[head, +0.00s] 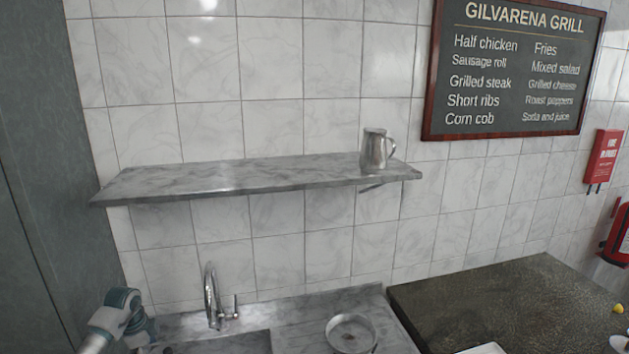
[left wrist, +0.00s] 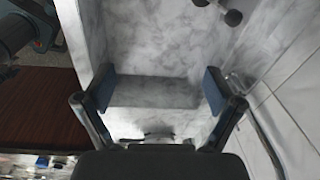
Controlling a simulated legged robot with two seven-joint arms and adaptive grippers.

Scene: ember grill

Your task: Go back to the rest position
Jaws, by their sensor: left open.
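My left gripper (left wrist: 158,90) is open in the left wrist view, with its two blue-padded fingers spread wide. No object is held between the fingertips. Beyond them is a grey marble-like surface (left wrist: 160,50). In the head view only a white and teal part of my left arm shows at the lower left, beside the sink; its gripper is not visible there. My right gripper is in neither view.
A marble shelf (head: 230,180) on the tiled wall holds a metal jug (head: 375,152). Below are a tap (head: 211,295), a sink edge and a round metal pan (head: 350,335). A dark countertop (head: 480,300) lies at right. A menu board (head: 515,75) hangs above.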

